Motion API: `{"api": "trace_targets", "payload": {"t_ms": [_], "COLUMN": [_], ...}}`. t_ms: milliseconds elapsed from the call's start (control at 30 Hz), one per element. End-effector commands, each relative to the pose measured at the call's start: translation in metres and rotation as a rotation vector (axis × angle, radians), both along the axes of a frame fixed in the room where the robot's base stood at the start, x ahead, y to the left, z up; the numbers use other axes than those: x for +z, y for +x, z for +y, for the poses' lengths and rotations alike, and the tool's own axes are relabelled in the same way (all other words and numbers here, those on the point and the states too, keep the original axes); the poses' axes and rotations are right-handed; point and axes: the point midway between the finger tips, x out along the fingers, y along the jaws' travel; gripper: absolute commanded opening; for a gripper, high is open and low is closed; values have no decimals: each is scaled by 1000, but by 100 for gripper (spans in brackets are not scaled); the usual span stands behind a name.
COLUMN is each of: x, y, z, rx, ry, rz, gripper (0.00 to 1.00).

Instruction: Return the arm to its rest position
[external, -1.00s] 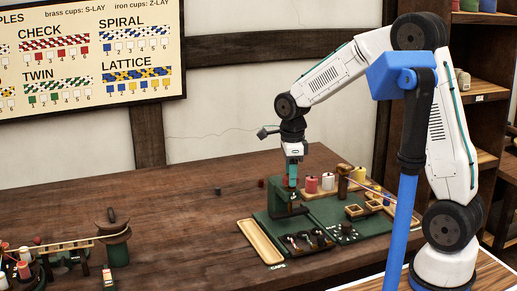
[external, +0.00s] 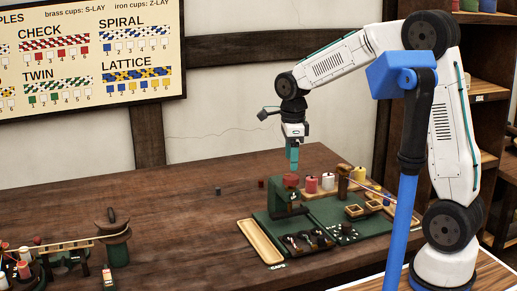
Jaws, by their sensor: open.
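My arm (external: 335,62) is white with black joints and stands at the right, its forearm reaching left over the table. My gripper (external: 293,166) has teal fingers and points down. It is open and looks empty, just above a green stand (external: 287,195) on the green work board (external: 330,222). A small gap seems to show between the fingertips and the stand's top. The fingers are small here, so fine detail is hard to see.
Red, white and yellow spools (external: 328,181) stand close right of the gripper. A wooden tray (external: 260,243) and dark cups lie in front. A blue post (external: 402,230) rises before the arm. The table's middle left (external: 170,200) is mostly clear.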

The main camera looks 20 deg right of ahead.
Motion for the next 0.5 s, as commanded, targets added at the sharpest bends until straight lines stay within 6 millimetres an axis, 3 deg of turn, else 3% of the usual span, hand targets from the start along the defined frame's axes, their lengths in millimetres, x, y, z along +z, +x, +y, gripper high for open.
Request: {"api": "trace_targets", "payload": {"t_ms": [200, 500], "x": [21, 23], "y": [0, 0], "z": [0, 0], "rx": [0, 0], "ry": [1, 0], "rz": [-1, 0], "gripper": [66, 66]}}
